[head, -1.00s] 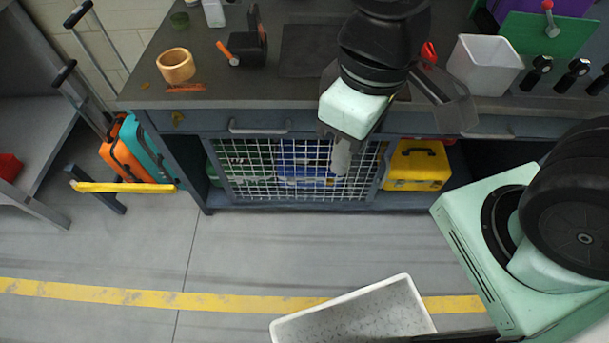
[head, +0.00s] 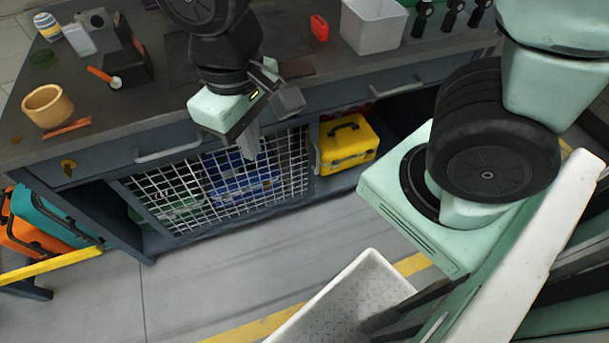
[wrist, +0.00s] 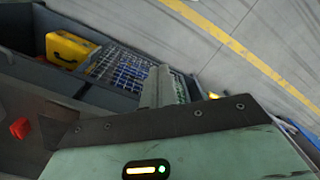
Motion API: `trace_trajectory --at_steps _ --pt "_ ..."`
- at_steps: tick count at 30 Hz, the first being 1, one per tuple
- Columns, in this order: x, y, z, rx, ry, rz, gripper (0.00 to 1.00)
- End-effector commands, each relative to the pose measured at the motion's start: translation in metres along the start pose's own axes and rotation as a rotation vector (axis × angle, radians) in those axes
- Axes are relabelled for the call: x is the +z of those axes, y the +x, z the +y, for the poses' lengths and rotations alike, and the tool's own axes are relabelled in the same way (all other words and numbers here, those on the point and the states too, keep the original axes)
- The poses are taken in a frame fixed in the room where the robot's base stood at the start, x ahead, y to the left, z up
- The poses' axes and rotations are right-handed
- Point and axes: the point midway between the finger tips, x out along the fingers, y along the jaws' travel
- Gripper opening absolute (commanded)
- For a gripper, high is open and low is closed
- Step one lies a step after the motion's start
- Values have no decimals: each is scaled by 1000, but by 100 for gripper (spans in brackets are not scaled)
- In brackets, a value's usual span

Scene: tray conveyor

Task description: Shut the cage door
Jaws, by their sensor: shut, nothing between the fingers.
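The cage door (head: 180,197) is a white wire grid in a grey frame, low in the front of the workbench. In the head view it covers the lower bay and looks roughly in line with the bench front; I cannot tell whether it is fully shut. Its grid (wrist: 122,70) also shows in the wrist view. My gripper (head: 249,147) is shut and empty, pointing down in front of the door's upper right part, hiding some of the grid. I cannot tell whether the fingers touch it. In the wrist view my gripper (wrist: 168,85) reaches towards the grid.
Green and blue cases (head: 240,178) lie behind the grid. A yellow toolbox (head: 346,143) stands right of the door. On the bench are a wooden bowl (head: 48,106) and a white bin (head: 373,24). A white tray (head: 345,300) is near my base. The floor before the door is clear.

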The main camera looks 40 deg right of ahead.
Motion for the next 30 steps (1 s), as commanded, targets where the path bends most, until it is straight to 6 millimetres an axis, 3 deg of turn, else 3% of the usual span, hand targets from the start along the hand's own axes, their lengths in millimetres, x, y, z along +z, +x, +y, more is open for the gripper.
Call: trace_trajectory --at_steps 1,8,18,24,30 --pt "-10 43 8 15 59 -15 0" --pt "-48 149 53 117 340 -38 0" --pt "-88 303 140 356 705 10 0" --pt "-106 375 196 518 873 96 0" --pt "-118 408 233 624 969 182 0"
